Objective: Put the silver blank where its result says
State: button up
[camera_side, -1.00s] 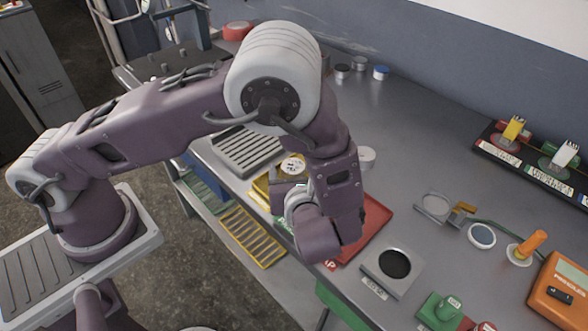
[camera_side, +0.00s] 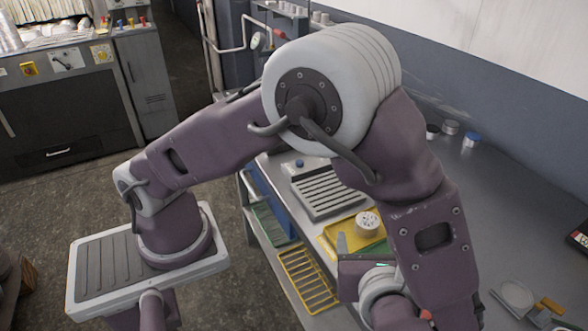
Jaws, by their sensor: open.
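A round pale silver piece (camera_side: 367,222) with dark marks on its top sits on the yellow tray (camera_side: 341,231) near the bench's front edge. I cannot tell from the marks what they say.
A grey slatted rack (camera_side: 328,192) stands behind the tray. A yellow slatted rack (camera_side: 307,279) is lower down, off the bench front. A round dish (camera_side: 514,295) lies at lower right. Bench right of my arm is mostly clear.

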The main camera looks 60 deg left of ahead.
jog(key=s+a+r+n+g+h, duration=0.2)
jog(key=s+a+r+n+g, duration=0.15)
jog(key=a+r+n, duration=0.35)
jog(key=s+a+r+n+t+h, duration=0.2)
jog(key=s+r+n+h, duration=0.6)
jog(key=n, duration=0.8)
jog(key=s+a+r, duration=0.1)
jog(key=s+a, duration=0.1)
jog(key=shift+a+n+t+h, duration=0.3)
jog(key=shift+a+t+h, duration=0.05)
jog(key=shift+a+h, duration=0.05)
